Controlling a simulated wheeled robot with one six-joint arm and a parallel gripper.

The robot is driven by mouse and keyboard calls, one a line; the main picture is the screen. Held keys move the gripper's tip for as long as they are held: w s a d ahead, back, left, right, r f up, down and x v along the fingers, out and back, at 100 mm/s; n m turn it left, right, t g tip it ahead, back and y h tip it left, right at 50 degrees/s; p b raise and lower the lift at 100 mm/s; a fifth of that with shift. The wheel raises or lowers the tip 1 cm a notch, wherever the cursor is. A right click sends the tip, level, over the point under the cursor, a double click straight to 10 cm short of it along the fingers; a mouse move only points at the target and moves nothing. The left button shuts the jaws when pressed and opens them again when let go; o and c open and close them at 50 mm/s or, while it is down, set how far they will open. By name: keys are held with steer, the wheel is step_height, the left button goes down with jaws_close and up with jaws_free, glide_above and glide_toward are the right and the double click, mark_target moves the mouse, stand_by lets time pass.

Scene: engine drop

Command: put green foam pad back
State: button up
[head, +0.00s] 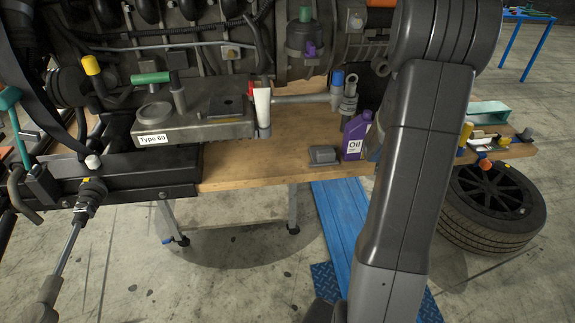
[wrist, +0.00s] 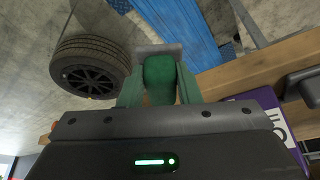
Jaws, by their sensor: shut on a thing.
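My gripper (wrist: 159,88) shows in the wrist view, its two greenish fingers shut on a dark green rounded block, which looks like the green foam pad (wrist: 158,72). A grey flat piece lies across the far end of the fingers; I cannot tell whether it belongs to the pad or the gripper. In the head view my arm hides the gripper and the pad. The place where the pad belongs cannot be made out.
A wooden bench (head: 255,172) carries a purple oil bottle (head: 354,140), a grey block (head: 322,155) and a metal box labelled Type 60 (head: 205,128). A teal tray (head: 488,112) is at right, above a tyre (head: 490,210). An engine hangs behind.

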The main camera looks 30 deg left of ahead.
steer(key=s+a+r+n+y+b, duration=0.1)
steer(key=s+a+n+b, duration=0.1)
steer(key=s+a, duration=0.6)
steer(key=s+a+r+n+g+y+b, duration=0.1)
steer(key=s+a+n+b, duration=0.2)
steer(key=s+a, duration=0.6)
steer(key=s+n, duration=0.1)
steer(key=s, duration=0.3)
steer(key=shift+s+a+r+n, duration=0.15)
steer(key=shift+s+r+n, duration=0.15)
steer(key=shift+s+n, duration=0.1)
steer(key=shift+w, duration=0.1)
steer(key=w+a+p, duration=0.2)
steer(key=w+a, duration=0.4)
steer(key=w+a+p, duration=0.3)
steer(key=w+a, duration=0.3)
steer(key=shift+w, duration=0.35)
steer(key=shift+w+a+f, duration=0.1)
steer(key=shift+w+a, duration=0.05)
steer(key=shift+a, duration=0.05)
steer(key=shift+f, duration=0.1)
